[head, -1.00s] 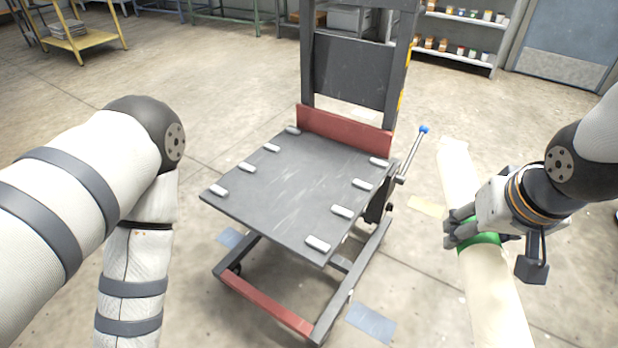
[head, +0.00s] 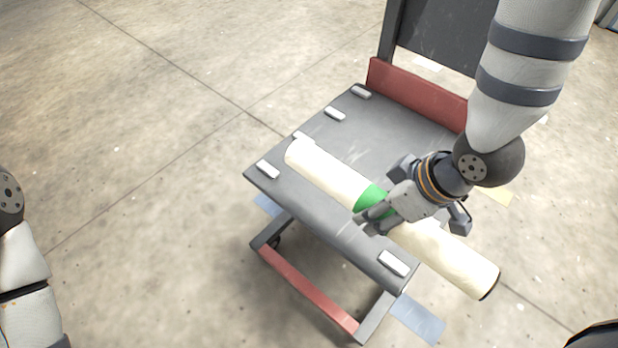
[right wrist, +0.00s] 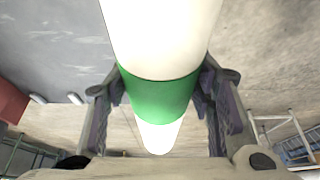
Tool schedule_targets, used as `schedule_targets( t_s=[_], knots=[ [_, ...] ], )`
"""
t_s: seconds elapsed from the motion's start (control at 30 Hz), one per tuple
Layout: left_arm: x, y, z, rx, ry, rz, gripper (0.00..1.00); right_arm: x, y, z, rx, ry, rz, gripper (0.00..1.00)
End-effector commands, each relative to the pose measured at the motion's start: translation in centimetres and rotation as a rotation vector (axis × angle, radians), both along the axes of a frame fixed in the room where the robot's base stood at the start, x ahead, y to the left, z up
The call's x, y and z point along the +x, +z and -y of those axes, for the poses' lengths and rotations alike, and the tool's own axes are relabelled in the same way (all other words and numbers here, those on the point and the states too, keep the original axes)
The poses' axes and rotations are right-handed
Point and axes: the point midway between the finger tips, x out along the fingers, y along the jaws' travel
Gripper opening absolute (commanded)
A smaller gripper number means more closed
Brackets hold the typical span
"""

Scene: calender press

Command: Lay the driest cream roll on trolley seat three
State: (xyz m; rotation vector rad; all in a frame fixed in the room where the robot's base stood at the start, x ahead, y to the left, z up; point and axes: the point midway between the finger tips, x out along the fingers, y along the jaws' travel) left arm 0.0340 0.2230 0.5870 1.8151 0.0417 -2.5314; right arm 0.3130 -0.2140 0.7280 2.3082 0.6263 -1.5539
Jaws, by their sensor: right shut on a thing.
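The cream roll (head: 327,173) has a green band around its middle. My right gripper (head: 373,217) is shut on it at the band and holds it slantwise across the trolley deck (head: 322,213). Its left end is near the left row of white seat blocks; its right end sticks out past the deck's right side. I cannot tell whether it touches the deck. White blocks (head: 268,169) show along the left edge, with one near the front right corner (head: 394,263); others are hidden. In the right wrist view the green band (right wrist: 160,97) sits between the fingers. My left gripper is out of view.
A red board (head: 415,92) and a dark upright panel (head: 440,30) stand at the trolley's back. A red bar (head: 308,290) runs low along its front. The concrete floor (head: 130,200) to the left is clear.

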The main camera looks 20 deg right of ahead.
Motion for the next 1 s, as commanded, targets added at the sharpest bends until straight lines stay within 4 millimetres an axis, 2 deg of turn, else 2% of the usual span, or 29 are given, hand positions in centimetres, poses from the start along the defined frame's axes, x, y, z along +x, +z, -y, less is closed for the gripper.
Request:
schedule_targets(
  t_s=[0.07, 0.37, 0.4, 0.5, 0.77, 0.9, 1.0],
  knots=[
    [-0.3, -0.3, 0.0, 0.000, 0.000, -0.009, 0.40, 0.9, -0.6, 0.0, 0.004, 0.008, 0.006, 0.06],
    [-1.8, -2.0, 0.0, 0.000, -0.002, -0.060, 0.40, 9.4, -4.6, 0.3, 0.004, 0.004, 0.006, 0.06],
    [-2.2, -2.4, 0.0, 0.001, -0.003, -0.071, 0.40, 9.9, -6.0, 0.3, 0.003, 0.006, -0.002, 0.06],
    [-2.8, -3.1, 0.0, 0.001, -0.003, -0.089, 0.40, 11.6, -8.0, 0.3, 0.002, 0.006, 0.000, 0.06],
    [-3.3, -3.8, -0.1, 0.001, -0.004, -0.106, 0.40, 13.9, -10.1, 0.4, 0.004, 0.004, 0.006, 0.06],
    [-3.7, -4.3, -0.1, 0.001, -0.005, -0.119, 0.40, 13.8, -12.8, 0.3, 0.001, 0.007, 0.001, 0.06],
    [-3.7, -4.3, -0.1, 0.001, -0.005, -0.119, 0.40, 13.9, -13.0, 0.3, 0.002, 0.006, 0.007, 0.06]
  ],
)
